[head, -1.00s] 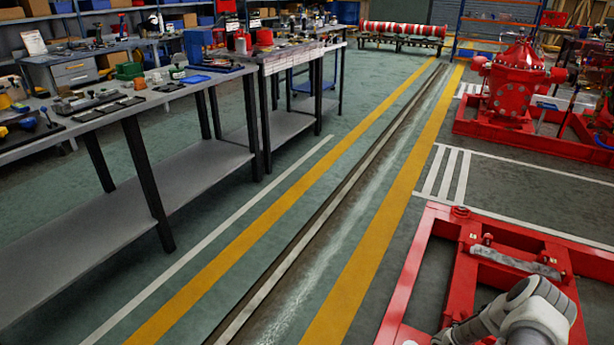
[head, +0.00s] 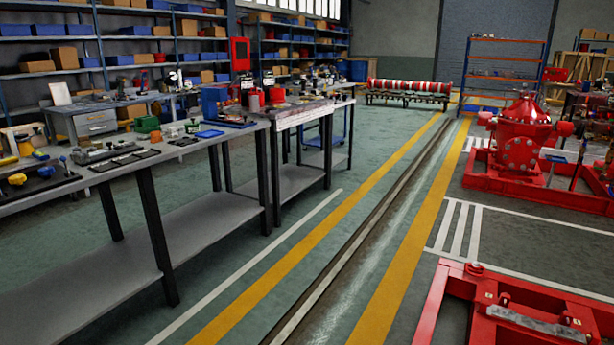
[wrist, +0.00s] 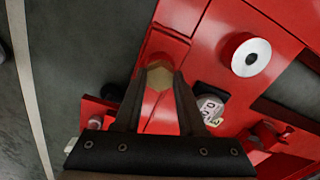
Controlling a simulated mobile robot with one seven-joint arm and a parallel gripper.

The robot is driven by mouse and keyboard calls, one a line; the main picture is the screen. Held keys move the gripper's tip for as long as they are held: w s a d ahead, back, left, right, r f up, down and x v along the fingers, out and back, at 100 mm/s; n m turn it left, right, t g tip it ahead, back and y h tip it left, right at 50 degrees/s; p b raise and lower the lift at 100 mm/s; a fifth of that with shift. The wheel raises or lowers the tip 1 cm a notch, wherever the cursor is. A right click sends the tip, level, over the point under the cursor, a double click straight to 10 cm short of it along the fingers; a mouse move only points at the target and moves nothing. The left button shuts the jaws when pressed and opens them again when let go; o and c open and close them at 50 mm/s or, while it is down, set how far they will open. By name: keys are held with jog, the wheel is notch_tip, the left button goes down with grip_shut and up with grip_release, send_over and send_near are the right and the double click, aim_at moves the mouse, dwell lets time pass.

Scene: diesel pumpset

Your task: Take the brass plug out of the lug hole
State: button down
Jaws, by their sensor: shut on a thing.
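In the wrist view, the brass plug (wrist: 158,77) shows as a small hexagonal head between the two dark fingertips. My gripper (wrist: 160,84) is shut on it. A red raised block (wrist: 164,45) of the skid lies right behind the plug; I cannot tell whether the plug sits in a hole there or stands clear of it. The shank of the plug and any lug hole under it are hidden. The head view shows the red skid frame (head: 425,320) at the lower right, but neither the plug nor my gripper.
A round red boss (wrist: 250,57) with a pale top and a central hole stands right of the fingers. A small printed tag (wrist: 210,108) lies close to the right finger. In the head view, a long workbench (head: 200,235) stands left and the striped floor lane is clear.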

jog(key=shift+r+p, duration=0.55)
jog(key=shift+r, duration=0.55)
dwell(0.5)
jog(key=shift+r+p, duration=1.45)
jog(key=shift+r, duration=0.9)
